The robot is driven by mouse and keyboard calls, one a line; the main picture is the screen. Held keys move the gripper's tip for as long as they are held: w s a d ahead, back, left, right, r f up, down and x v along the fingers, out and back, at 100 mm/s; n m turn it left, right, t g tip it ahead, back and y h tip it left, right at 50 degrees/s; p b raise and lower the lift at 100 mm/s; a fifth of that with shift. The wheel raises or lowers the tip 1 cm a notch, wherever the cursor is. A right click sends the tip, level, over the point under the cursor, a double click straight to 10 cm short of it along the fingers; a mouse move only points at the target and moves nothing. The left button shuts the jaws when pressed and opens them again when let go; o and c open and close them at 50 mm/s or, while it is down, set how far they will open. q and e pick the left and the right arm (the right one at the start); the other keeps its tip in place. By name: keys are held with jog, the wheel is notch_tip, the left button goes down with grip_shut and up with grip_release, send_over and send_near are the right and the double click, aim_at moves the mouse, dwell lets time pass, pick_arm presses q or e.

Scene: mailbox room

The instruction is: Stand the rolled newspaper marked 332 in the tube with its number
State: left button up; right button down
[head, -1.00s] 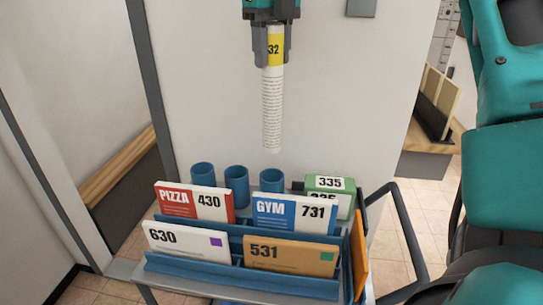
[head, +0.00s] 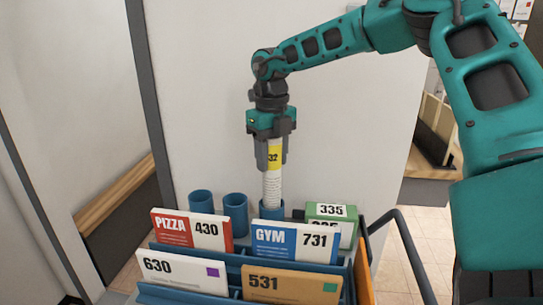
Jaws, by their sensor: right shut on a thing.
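My right gripper (head: 269,157) is shut on the upper part of a rolled newspaper (head: 271,188) and points straight down. The newspaper is white with printed text and a yellow band, on which "32" shows; the rest of the number is hidden by the gripper. It hangs upright, its lower end at or inside the mouth of the rightmost blue tube (head: 271,211); how deep I cannot tell. The middle tube (head: 235,213) and the left tube (head: 201,201) look empty from here. No numbers on the tubes are visible; mail hides their lower parts. My left gripper is not in view.
A blue cart rack holds a red PIZZA 430 piece (head: 187,229), a blue GYM 731 piece (head: 293,242), a white 630 piece (head: 182,270), an orange 531 piece (head: 291,285) and green 335 boxes (head: 331,211). A pale wall (head: 340,120) stands behind.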

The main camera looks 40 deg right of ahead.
jog(key=c, duration=0.6)
grip_release()
notch_tip(320, 180, up, 13)
jog(key=shift+s+f+p, duration=0.1)
jog(key=shift+p, duration=0.5)
